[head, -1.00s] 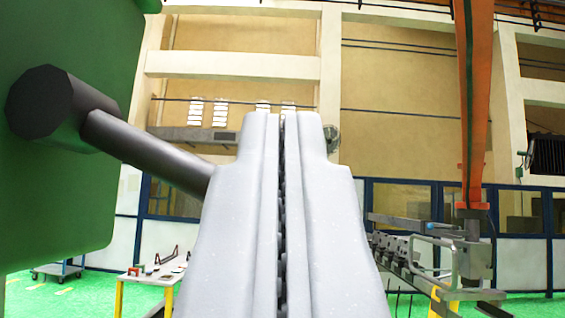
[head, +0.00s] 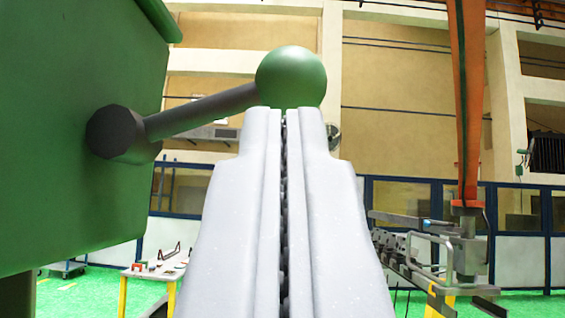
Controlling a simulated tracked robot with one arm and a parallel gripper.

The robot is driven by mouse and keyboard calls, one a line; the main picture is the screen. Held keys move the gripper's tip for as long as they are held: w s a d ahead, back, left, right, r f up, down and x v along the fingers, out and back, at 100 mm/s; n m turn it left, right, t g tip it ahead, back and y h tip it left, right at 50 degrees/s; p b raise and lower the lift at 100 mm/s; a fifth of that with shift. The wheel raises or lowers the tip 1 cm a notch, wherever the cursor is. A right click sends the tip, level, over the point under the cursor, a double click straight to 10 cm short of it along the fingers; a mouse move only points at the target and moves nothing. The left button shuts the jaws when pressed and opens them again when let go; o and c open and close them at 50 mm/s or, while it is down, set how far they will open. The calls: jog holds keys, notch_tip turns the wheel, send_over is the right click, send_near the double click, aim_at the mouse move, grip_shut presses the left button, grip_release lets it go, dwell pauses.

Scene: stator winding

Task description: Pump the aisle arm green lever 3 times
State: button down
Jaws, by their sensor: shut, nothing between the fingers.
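The green lever has a round green knob (head: 291,78) on a dark rod (head: 205,110). The rod comes from a dark hub (head: 118,132) on the side of a green machine housing (head: 70,130) at the left. The rod slopes up to the right, so the knob sits higher than the hub. My gripper (head: 284,112) is shut and empty in the middle of the view. Its fingertips show just below the knob and overlap its lower edge; I cannot tell whether they touch it.
A white table (head: 158,270) with small parts stands at the lower left. An orange column (head: 468,100) and a grey metal fixture (head: 440,265) are at the right. A blue-framed partition (head: 405,205) runs along the back. The space right of the knob looks clear.

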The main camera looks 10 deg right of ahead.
jog(key=shift+b+v, duration=0.3)
jog(key=shift+v, duration=2.65)
jog(key=shift+a, duration=0.15)
jog(key=shift+r, duration=0.1)
jog(key=s+a+f+g, duration=0.3)
jog(key=s+f+g, duration=0.1)
jog(key=s+g, duration=0.2)
jog(key=s+a+f+g+y, duration=0.1)
jog(key=s+a+f+g, duration=0.2)
jog(key=s+g, duration=0.3)
jog(key=shift+s+a+f, duration=0.3)
jog(key=shift+a+f, duration=0.1)
jog(key=shift+a, duration=0.35)
